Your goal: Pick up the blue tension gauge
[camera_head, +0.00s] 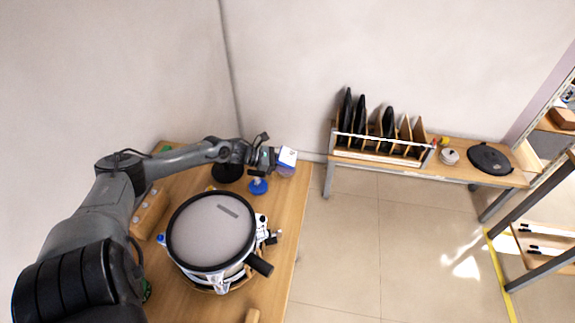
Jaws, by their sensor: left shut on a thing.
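The blue tension gauge (258,186) is a small round blue piece with a pale upper part, near the far right part of the wooden table. My left gripper (263,171) is directly above it and shut on its upper part. The dark fingers hide the top of the gauge. I cannot tell whether its underside touches the table. My right gripper is not in view.
A drum (211,231) with a grey head fills the middle of the wooden table (287,235). A white and blue box-like item (288,157) stands just right of my left gripper. A dark round object (227,173) lies left of it. A bench (455,171) holds a divided rack (375,148).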

